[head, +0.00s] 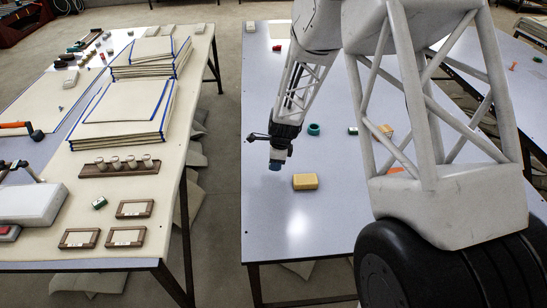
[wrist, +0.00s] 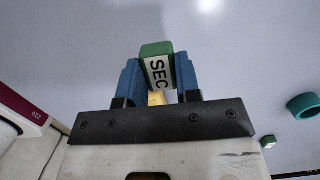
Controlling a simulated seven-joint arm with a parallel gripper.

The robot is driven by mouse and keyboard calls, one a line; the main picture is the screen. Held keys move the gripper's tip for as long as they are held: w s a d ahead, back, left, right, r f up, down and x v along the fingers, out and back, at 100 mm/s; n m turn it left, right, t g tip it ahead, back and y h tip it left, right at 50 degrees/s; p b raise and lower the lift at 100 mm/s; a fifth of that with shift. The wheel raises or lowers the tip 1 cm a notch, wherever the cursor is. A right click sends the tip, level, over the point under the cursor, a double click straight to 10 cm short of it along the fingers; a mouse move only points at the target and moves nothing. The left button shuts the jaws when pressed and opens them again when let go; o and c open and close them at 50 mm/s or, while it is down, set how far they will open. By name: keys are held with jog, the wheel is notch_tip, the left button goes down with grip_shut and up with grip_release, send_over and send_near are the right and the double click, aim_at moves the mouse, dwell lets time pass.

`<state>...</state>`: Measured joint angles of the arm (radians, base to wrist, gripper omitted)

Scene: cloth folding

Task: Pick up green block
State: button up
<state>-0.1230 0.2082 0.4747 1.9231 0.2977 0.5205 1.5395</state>
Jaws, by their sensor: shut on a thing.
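In the wrist view a green block (wrist: 157,48) with a white label reading "SEC" sits between the two blue fingers of my gripper (wrist: 159,75). My gripper is shut on it, and the block's far end sticks out past the fingertips. In the head view my gripper (head: 277,162) points down over the light blue-grey table (head: 275,215), just left of and behind a yellow block. The green block cannot be made out there. I cannot tell from the views how far above the table it is.
The yellow block (head: 305,181) lies on the table near my gripper. A teal ring (head: 313,129) and a small dark green item (head: 352,131) lie farther back. The table's left part is clear. A second table with stacked boards (head: 125,110) stands at left.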

jog(key=shift+s, duration=0.35)
dwell(0.8)
jog(key=shift+a, duration=0.7)
jog(key=s+a, duration=0.2)
jog(key=a, duration=1.4)
jog(key=s+a, duration=0.3)
jog(key=a, duration=1.4)
jog(key=shift+n, duration=0.5)
jog(key=s+a, duration=0.3)
jog(key=a, duration=0.2)
jog(key=s+a, duration=0.2)
jog(key=a, duration=0.3)
jog(key=s+a, duration=0.3)
jog(key=a, duration=0.2)
jog(key=shift+s+a+r, duration=0.15)
jog(key=shift+s, duration=0.15)
jog(key=s+a, duration=0.6)
jog(key=a, duration=0.1)
jog(key=s+a, duration=0.3)
jog(key=shift+s+a, duration=0.15)
jog(key=shift+a, duration=0.25)
